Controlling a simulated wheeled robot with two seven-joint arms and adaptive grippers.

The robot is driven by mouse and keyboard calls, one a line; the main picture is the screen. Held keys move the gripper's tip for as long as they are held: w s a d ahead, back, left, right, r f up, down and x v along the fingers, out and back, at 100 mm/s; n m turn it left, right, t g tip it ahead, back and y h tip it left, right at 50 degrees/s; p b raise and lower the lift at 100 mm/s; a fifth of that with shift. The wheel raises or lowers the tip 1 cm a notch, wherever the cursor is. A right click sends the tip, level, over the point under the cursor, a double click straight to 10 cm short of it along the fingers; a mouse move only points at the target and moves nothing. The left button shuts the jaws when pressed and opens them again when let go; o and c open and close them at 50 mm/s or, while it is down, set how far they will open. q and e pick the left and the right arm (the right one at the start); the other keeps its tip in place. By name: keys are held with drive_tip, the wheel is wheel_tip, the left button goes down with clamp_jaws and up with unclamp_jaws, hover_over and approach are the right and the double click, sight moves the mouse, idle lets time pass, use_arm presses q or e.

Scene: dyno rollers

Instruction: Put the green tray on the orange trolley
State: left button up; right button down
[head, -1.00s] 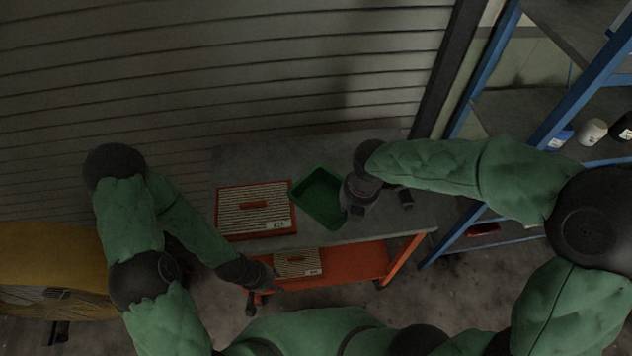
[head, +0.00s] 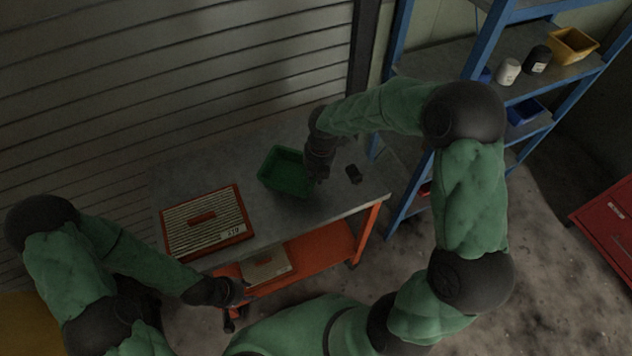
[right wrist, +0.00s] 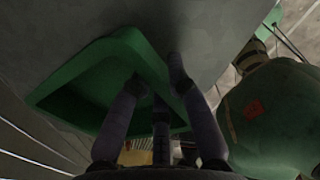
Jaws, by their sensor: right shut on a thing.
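The green tray (head: 287,172) is on or just above the grey top, to the right of a striped orange-edged box; I cannot tell if it touches the surface. My right gripper (head: 317,180) is at the tray's right side. In the right wrist view its fingers (right wrist: 155,78) straddle the wall of the tray (right wrist: 80,88), shut on it. The orange trolley (head: 332,245) shows an orange lower shelf and legs under the grey top (head: 310,215). My left gripper (head: 238,291) is low by the trolley's front left; its fingers are too dark to read.
The striped box (head: 205,222) fills the left of the top. A smaller box (head: 265,268) sits on the lower shelf. A blue shelving rack (head: 400,190) stands close on the right, a shutter wall behind.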

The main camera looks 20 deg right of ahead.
sight(315, 187)
drive_tip(key=shift+w+d+f, duration=0.2)
drive_tip(key=shift+w+f, duration=0.05)
drive_tip(key=shift+f, duration=0.1)
drive_tip(key=shift+w+d+f+b, duration=0.1)
drive_tip(key=shift+f+b, duration=0.15)
drive_tip(key=shift+f, duration=0.65)
drive_tip(key=shift+w+d+f+b, duration=0.1)
drive_tip(key=shift+f+b, duration=0.1)
drive_tip(key=shift+f, duration=0.7)
drive_tip(key=shift+f, duration=0.15)
drive_tip(key=c, duration=1.2)
unclamp_jaws()
wheel_tip(315, 187, up, 12)
drive_tip(key=d+p, duration=0.1)
drive_tip(key=p, duration=0.1)
drive_tip(key=shift+s+p, duration=0.35)
